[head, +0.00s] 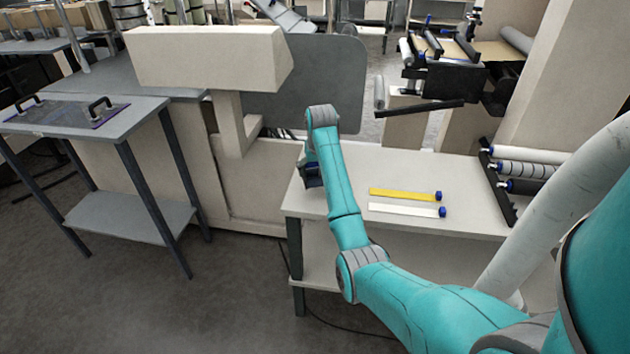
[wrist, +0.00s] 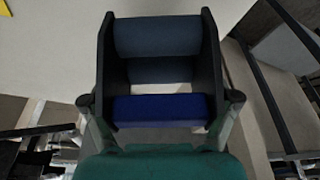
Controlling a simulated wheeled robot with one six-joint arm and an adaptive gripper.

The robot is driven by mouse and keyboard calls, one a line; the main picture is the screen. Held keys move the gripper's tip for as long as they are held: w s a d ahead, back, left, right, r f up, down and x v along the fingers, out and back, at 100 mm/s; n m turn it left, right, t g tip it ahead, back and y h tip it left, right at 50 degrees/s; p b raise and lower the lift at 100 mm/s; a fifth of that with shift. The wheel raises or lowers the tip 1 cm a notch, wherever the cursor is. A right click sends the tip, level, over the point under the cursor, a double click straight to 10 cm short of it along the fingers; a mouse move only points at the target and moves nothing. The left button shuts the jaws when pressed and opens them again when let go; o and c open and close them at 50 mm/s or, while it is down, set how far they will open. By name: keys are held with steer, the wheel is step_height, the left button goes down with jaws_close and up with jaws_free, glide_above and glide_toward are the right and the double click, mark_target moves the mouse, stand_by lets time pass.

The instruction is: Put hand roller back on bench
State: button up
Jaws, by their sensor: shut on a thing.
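The hand roller (wrist: 158,38) has black side plates, a dark blue roller and a brighter blue bar. My gripper (wrist: 160,103) is shut on it, with one finger at each side near the blue bar. In the head view the hand roller (head: 313,178) shows as a small dark and blue shape beside my arm, over the left end of the bench (head: 400,168). My arm hides part of it. The bench top (wrist: 60,55) also fills the upper left of the wrist view. I cannot tell whether the roller touches the bench.
A yellow strip (head: 400,194) and a white strip (head: 402,209), both blue-ended, lie on the bench right of my arm. A rack of rollers (head: 530,170) stands at its right end. A grey table (head: 75,118) with a handled plate (head: 66,115) stands left.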

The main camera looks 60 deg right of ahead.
mark_target(315, 189)
step_height(315, 189, down, 4)
steer(key=shift+f, duration=0.15)
steer(key=shift+f, duration=0.3)
steer(key=shift+s+a+f, duration=0.15)
steer(key=shift+f, duration=0.4)
steer(key=shift+c, duration=0.4)
steer(key=o, duration=1.5)
steer(key=shift+f, duration=0.1)
steer(key=shift+o, duration=0.2)
steer(key=shift+r, duration=0.45)
steer(key=v, duration=1.2)
steer(key=shift+r, duration=0.4)
